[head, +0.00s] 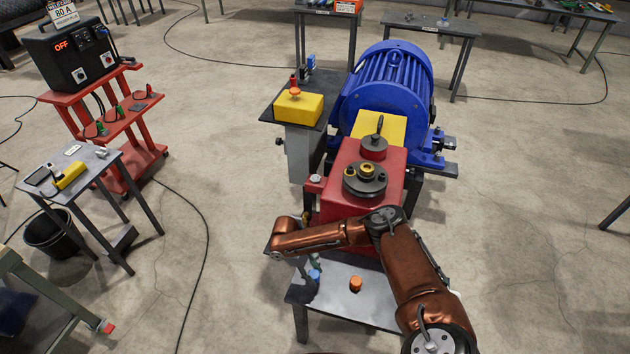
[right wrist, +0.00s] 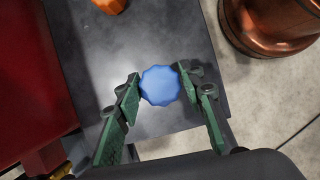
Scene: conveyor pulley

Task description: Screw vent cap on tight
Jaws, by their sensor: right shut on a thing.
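A blue scalloped cap (right wrist: 160,86) is between the fingers of my right gripper (right wrist: 159,80) in the right wrist view. The fingers touch its two sides. In the head view the blue cap (head: 314,275) shows at the left of the small grey table (head: 331,296), and my right gripper (head: 313,263) is mostly hidden by my forearm. I cannot tell whether the cap rests on the table. An orange cap (head: 355,284) stands on the same table and shows in the wrist view (right wrist: 110,4). Which cap is the vent cap is not marked. My left gripper is out of view.
The red gearbox housing (head: 335,190) stands just behind the table, with a dark round fitting (head: 365,180) and brass parts on top. A blue motor (head: 385,90) is behind it. A yellow box (head: 298,107) stands left. The floor at right is clear.

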